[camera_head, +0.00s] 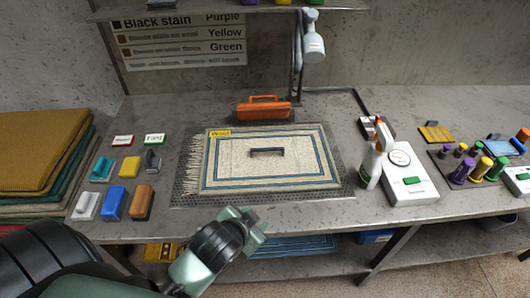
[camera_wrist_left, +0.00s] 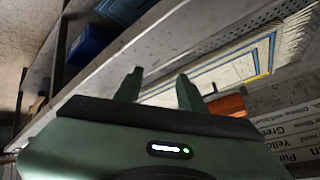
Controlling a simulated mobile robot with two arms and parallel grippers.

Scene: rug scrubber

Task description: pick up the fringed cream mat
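The fringed cream mat (camera_head: 240,173) lies flat on a perforated dark panel (camera_head: 187,200) in the middle of the workbench. It has blue border stripes, a fringe on its left side, a yellow label at its far left corner and a dark handle (camera_head: 267,152) at its middle. My left gripper (camera_head: 246,228) is in front of the bench's front edge, nearer than the mat and apart from it. In the left wrist view the mat (camera_wrist_left: 232,68) shows beyond the two spread fingers (camera_wrist_left: 158,90), with nothing between them. My right gripper is not in view.
An orange case (camera_head: 263,109) stands behind the mat. Several brushes and sponges (camera_head: 129,167) lie left of it, beside stacked rugs (camera_head: 40,150). A spray bottle (camera_head: 372,165) and a white device (camera_head: 408,183) stand right. A shelf (camera_head: 220,12) hangs above.

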